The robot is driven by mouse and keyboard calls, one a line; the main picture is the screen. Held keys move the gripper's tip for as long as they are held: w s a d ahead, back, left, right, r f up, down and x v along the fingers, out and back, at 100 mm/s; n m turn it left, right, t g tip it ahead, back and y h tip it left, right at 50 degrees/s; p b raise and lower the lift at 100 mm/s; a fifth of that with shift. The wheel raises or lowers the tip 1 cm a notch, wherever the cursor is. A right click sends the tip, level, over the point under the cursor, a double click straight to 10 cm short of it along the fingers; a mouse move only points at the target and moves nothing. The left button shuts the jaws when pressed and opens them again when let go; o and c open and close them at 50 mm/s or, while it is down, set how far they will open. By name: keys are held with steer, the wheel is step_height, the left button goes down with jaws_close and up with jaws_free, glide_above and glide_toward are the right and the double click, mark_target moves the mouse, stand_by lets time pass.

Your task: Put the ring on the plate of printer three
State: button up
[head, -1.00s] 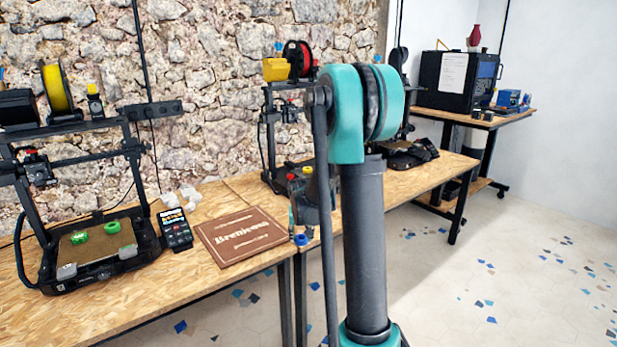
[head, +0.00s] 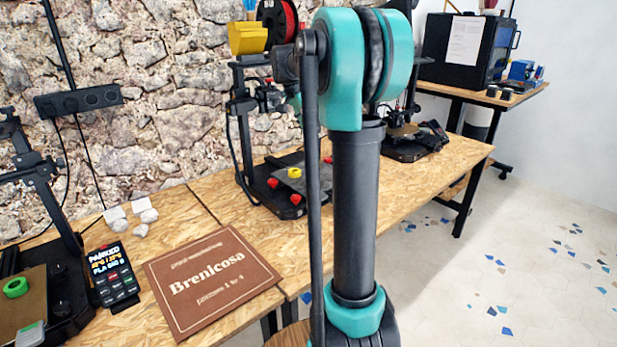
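A green ring (head: 15,287) lies on the plate of the left printer (head: 62,225), which is cut off by the left edge. A middle printer (head: 242,140) stands behind the sign, with small red and yellow pieces at its plate (head: 310,172). A third open-frame printer (head: 405,150) stands farther right, partly behind my arm; its plate is hard to make out. No printer number is readable. My teal and black arm fills the centre. My gripper does not show, and no blue ring is visible.
A brown "Brenicosa" board (head: 212,280) and a dark handheld display (head: 111,275) lie on the wooden bench (head: 440,175). A black enclosed machine (head: 462,50) stands on a separate table at the back right.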

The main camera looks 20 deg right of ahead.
mark_target(313, 185)
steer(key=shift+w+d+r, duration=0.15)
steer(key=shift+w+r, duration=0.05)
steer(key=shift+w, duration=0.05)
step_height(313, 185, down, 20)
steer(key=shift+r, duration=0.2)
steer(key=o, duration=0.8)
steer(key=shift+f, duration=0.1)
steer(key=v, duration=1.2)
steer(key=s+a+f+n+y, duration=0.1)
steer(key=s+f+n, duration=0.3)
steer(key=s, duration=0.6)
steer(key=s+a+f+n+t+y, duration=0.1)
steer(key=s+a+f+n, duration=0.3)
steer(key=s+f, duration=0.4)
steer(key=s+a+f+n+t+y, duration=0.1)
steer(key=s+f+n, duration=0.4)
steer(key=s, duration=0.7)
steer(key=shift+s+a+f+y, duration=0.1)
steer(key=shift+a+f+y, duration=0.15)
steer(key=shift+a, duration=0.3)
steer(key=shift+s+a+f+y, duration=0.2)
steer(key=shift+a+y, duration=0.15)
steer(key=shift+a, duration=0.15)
